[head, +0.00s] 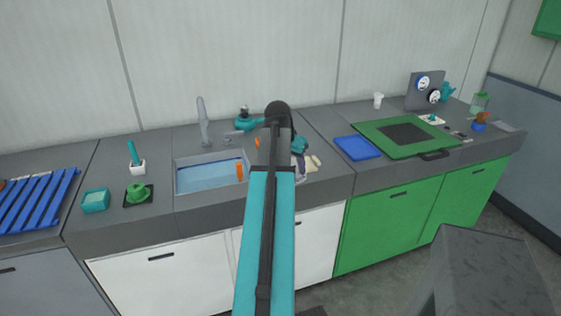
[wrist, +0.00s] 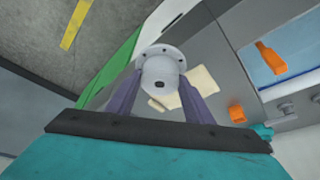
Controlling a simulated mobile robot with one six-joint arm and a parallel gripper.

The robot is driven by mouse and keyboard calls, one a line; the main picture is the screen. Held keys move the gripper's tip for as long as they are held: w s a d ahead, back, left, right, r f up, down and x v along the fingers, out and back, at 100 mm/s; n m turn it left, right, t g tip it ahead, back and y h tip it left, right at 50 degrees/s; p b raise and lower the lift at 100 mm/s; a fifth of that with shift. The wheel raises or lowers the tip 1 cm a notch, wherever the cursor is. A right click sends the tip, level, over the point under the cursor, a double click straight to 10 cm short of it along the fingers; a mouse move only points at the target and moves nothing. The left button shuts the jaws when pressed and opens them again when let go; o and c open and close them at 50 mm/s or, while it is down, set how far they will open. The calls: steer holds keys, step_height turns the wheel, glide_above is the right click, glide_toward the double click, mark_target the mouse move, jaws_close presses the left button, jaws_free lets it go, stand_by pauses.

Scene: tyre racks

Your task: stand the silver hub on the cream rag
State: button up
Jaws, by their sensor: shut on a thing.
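In the wrist view the silver hub (wrist: 162,72), a pale cylinder with a round drilled flange, is between the two purple fingers of my gripper (wrist: 160,92), which is shut on it. The cream rag (wrist: 198,90) lies on the counter behind and below the hub, partly hidden by the hub and a finger. In the head view the cream rag (head: 313,163) shows on the counter right of the sink, beside my gripper (head: 299,165). My arm hides much of that spot, and the hub is too small to make out there.
A sink (head: 208,175) with an orange item (head: 239,171) is left of my arm. A blue tray (head: 357,147) and a green board (head: 404,137) lie to the right. An orange block (wrist: 237,114) is near the rag. Grey counter is clear in front of the blue tray.

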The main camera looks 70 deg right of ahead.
steer(key=w+d+p, duration=0.1)
steer(key=w+d, duration=0.1)
steer(key=d, duration=0.2)
steer(key=w+d+f+p, duration=0.1)
steer(key=w+d, duration=0.2)
steer(key=w+d+p, duration=0.1)
steer(key=w+d, duration=0.2)
steer(key=d, duration=0.1)
steer(key=shift+w+d+f, duration=0.15)
steer(key=shift+w+d, duration=0.05)
steer(key=shift+d, duration=0.1)
steer(key=shift+w+d+p, duration=0.25)
steer(key=shift+d+p, duration=0.15)
steer(key=shift+f+p, duration=0.75)
steer(key=shift+f, duration=1.05)
steer(key=shift+f, duration=0.15)
steer(key=o, duration=1.3)
steer(key=b+v, duration=0.2)
steer(key=v, duration=1)
steer(key=shift+a+b, duration=0.1)
steer(key=shift+b, duration=0.25)
